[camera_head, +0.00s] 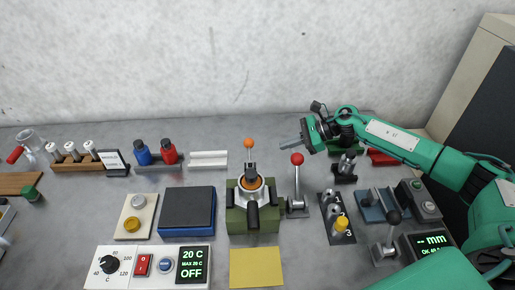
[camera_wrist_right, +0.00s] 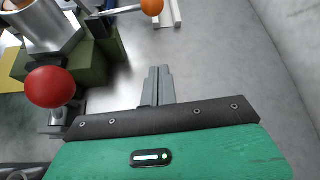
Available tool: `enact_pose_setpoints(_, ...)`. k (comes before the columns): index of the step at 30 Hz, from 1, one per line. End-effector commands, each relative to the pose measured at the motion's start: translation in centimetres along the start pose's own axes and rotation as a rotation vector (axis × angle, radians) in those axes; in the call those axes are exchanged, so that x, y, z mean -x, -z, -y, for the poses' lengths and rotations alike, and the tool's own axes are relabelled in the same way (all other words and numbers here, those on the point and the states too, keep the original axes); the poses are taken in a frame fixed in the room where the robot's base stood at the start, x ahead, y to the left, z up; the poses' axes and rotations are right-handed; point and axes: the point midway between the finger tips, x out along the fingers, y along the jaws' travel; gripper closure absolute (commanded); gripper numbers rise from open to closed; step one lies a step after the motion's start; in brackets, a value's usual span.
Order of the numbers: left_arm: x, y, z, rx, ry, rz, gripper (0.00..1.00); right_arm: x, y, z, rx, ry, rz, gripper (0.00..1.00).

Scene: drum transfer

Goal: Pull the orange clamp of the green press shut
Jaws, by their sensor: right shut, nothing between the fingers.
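The green press (camera_head: 240,222) stands near the middle of the table, with a metal cylinder and a black handle on top. Its orange clamp knob (camera_head: 248,143) sits on a lever that stands up at the back of the press. In the right wrist view the orange knob (camera_wrist_right: 152,6) is at the top edge, beyond my fingertips, and part of the green press (camera_wrist_right: 90,65) shows at the upper left. My right gripper (camera_head: 288,147) is shut and empty, to the right of the orange knob and apart from it; its closed fingers (camera_wrist_right: 158,78) show in the wrist view. My left gripper is not in view.
A red-knobbed lever (camera_head: 297,159) stands just right of the press, also close in the wrist view (camera_wrist_right: 50,87). A blue box with a dark top (camera_head: 187,208) is left of the press, a yellow sheet (camera_head: 257,268) in front. A white rack (camera_head: 208,159) lies behind left.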

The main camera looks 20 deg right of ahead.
Motion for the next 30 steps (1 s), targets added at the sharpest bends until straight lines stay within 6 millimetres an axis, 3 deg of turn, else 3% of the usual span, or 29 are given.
enact_pose_setpoints(10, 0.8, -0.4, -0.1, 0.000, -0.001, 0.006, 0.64, -1.3, -0.3, 0.0, 0.000, -0.002, 0.001, 1.00)
enact_pose_setpoints(24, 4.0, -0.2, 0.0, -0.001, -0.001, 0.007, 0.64, -10.2, -0.4, 0.0, -0.001, -0.002, 0.001, 1.00)
enact_pose_setpoints(30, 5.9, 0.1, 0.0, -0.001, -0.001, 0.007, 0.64, -8.9, -2.8, 0.1, 0.001, 0.000, -0.001, 1.00)
